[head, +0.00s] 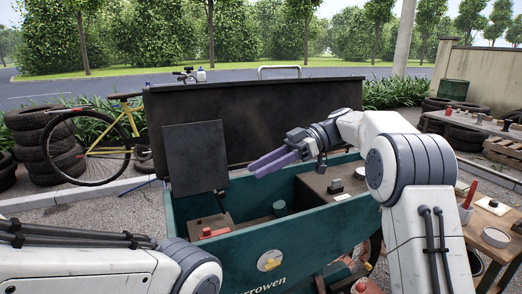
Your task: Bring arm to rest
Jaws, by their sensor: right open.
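My right arm comes in from the right and its gripper (272,163) hangs above the open compressor cart. Its purple fingers point left, apart from each other and with nothing between them. My left arm shows only as white links at the bottom left; its gripper is out of view. The compressor cart (318,222) is a dark green box with its black lid (255,110) raised at the back. A dark square panel (196,157) stands upright inside at the left. The right gripper appears clear of the panel, just to its right.
A wooden workbench (497,222) with a red item and round dishes is at the right. Stacked tyres (38,125) and a yellow bicycle (105,148) stand at the left. Another table with small items is at the far right. Inside the cart are a red-topped part and a dark knob (336,184).

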